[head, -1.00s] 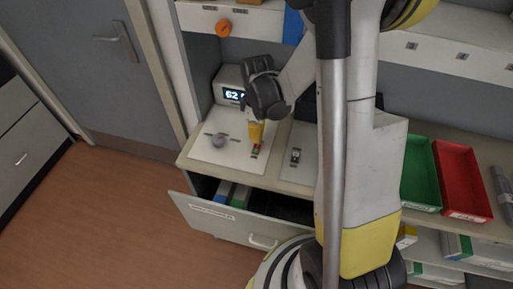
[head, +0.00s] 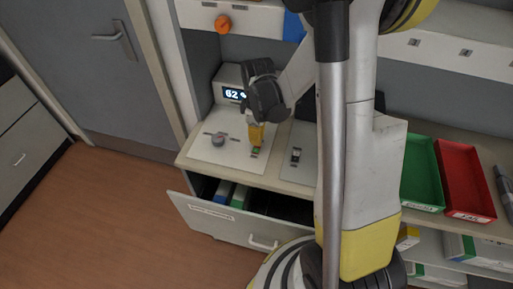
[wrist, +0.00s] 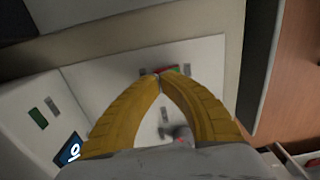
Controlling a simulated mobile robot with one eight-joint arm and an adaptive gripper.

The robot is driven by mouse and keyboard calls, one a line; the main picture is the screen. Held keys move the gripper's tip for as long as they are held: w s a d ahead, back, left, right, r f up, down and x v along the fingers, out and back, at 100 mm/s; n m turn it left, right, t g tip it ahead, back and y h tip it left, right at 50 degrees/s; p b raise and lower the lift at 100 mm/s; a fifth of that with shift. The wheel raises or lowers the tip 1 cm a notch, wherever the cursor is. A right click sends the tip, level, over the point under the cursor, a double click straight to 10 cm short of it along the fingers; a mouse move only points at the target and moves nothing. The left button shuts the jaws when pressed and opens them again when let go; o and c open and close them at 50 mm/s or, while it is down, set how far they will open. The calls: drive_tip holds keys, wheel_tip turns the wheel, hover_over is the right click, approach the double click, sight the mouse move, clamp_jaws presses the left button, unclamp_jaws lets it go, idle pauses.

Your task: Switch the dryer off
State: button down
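A white unit with a lit display (head: 234,94) reading 62 stands at the back left of the counter. Its white panel (head: 205,155) carries a round grey knob (head: 218,140) and a small red-and-green switch (head: 256,152); the switch also shows in the wrist view (wrist: 187,70). The panel labels are too small to read, so I cannot tell which unit is the dryer. My gripper (head: 257,144) points down at the switch. Its yellow fingertips meet (wrist: 159,77), with nothing visible between them. They partly cover the switch; I cannot tell whether they touch it.
A second panel with a dark switch (head: 295,156) lies to the right. An open drawer (head: 215,215) juts out below the counter. Green (head: 422,175) and red (head: 465,180) trays stand at the right. An orange knob (head: 222,24) is on the shelf above.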

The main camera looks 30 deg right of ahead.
drive_tip(key=shift+f+b, duration=0.85)
drive_tip(key=shift+f, duration=0.1)
idle(0.3)
drive_tip(key=shift+r, duration=0.1)
drive_tip(key=shift+r+p, duration=2.5)
drive_tip(key=shift+r, duration=1)
